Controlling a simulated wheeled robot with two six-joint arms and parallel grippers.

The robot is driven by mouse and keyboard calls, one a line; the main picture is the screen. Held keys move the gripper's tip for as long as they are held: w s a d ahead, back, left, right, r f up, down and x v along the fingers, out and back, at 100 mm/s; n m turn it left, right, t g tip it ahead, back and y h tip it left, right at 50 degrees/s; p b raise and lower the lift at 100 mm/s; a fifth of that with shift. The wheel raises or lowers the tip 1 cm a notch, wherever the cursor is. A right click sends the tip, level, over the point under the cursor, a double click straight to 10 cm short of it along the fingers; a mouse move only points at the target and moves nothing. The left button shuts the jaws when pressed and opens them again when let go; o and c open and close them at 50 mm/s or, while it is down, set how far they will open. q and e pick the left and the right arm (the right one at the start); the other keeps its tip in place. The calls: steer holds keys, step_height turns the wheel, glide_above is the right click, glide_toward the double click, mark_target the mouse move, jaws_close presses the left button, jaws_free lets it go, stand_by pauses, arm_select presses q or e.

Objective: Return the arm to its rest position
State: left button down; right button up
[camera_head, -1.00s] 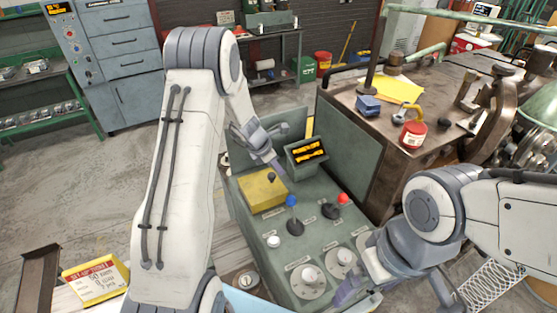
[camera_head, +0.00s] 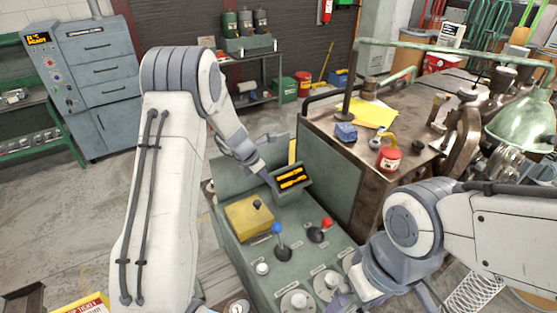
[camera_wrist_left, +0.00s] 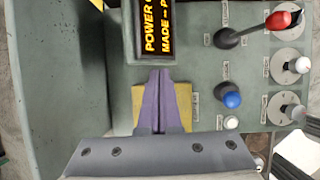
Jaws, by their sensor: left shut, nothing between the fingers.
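My left arm reaches in from the left in the head view. Its gripper (camera_head: 262,172) hangs over the back of the green control panel (camera_head: 240,257), beside the small display box (camera_head: 291,178). In the left wrist view its purple fingers (camera_wrist_left: 161,84) are pressed together with nothing between them.
The panel carries a blue-knobbed lever (camera_head: 277,228), a red-knobbed lever (camera_head: 327,223) and several white knobs. A heavy bench (camera_head: 335,142) with a red can (camera_head: 389,159) stands to the right. A grey cabinet (camera_head: 98,92) is at back left. Floor (camera_head: 60,210) at left is clear.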

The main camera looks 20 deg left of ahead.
arm_select(q)
steer(key=w+d+r, duration=0.2)
steer(key=r, duration=0.1)
steer(key=w+d+r+b, duration=0.1)
steer(key=shift+w+d+r, duration=0.1)
steer(key=shift+w+r, duration=0.05)
steer(key=shift+r, duration=0.15)
steer(key=s+d+f+m+g+b, duration=0.1)
steer(key=s+d+m+g+b, duration=0.1)
steer(key=s+d+m+b, duration=0.5)
steer(key=s+d+f+m+g+b, duration=0.1)
steer(key=s+d+m+b, duration=0.2)
steer(key=s+d+m, duration=0.85)
arm_select(e)
step_height(320, 180, down, 17)
steer(key=b, duration=0.6)
steer(key=shift+f, duration=0.2)
arm_select(q)
steer(key=s+a+f+m+y, duration=0.1)
steer(key=s+a+f+m, duration=0.1)
steer(key=s+m, duration=0.6)
steer(key=s+a+f+m+g+y, duration=0.1)
steer(key=s+f+m, duration=0.3)
steer(key=s+m, duration=0.5)
steer(key=s+a, duration=0.1)
steer(key=s, duration=0.3)
steer(key=shift+s, duration=0.4)
arm_select(e)
steer(key=shift+c, duration=0.3)
